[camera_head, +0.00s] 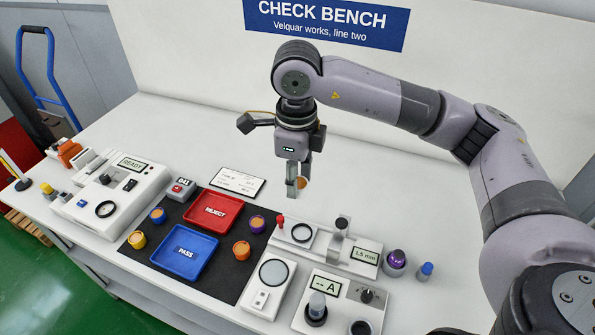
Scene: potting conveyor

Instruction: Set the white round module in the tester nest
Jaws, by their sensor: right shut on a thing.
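My right gripper (297,187) points down above the back of the bench, to the right of a white card. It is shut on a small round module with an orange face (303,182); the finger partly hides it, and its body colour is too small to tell. No other plainly white module shows. At the left stands a white device with a READY screen (132,163) and an empty black ring nest (105,209). My left gripper is not in view.
A black mat (222,262) carries a red REJECT tray (213,212), a blue PASS tray (184,252) and several coloured round modules (241,249). The bench's back strip is clear.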

